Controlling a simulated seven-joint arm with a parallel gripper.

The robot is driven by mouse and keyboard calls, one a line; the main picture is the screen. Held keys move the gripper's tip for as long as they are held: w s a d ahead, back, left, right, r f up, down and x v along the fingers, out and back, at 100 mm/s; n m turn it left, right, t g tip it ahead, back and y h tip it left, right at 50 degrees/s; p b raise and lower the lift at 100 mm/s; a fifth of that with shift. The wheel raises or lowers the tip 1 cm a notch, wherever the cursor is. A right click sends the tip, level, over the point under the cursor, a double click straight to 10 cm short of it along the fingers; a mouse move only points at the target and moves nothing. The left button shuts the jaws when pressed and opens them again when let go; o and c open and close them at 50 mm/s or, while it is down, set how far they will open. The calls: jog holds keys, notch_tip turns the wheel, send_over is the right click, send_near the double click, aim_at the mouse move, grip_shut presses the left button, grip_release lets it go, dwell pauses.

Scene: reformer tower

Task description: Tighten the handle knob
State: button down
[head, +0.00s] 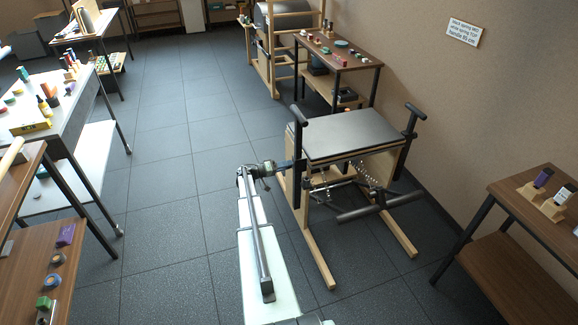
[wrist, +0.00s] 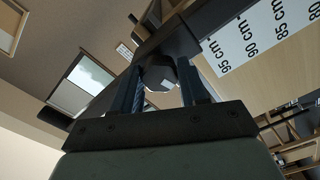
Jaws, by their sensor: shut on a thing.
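The handle knob (wrist: 160,76) is a dark faceted knob on the black handle post (wrist: 176,42) in the wrist view. My gripper (wrist: 160,88) is shut on it, with one blue-grey finger on each side. In the head view my gripper (head: 288,165) reaches the left side of the chair-like reformer (head: 345,133), at its left handle post (head: 297,137). The knob is too small and covered to make out there. The left handle post stands upright with a black grip on top.
A white height scale (wrist: 262,38) with cm marks is beside the post. The reformer's black pedal bar (head: 375,208) and springs are at its front. A brown table (head: 530,215) stands at right, and shelves with small items (head: 75,225) at left. The tiled floor between is clear.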

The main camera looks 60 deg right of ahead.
jog(key=m, duration=0.3)
jog(key=c, duration=1.1)
grip_release()
jog(key=shift+m, duration=0.5)
jog(key=o, duration=0.8)
jog(key=shift+o, duration=0.2)
jog(key=v, duration=0.6)
jog(key=shift+n, duration=0.3)
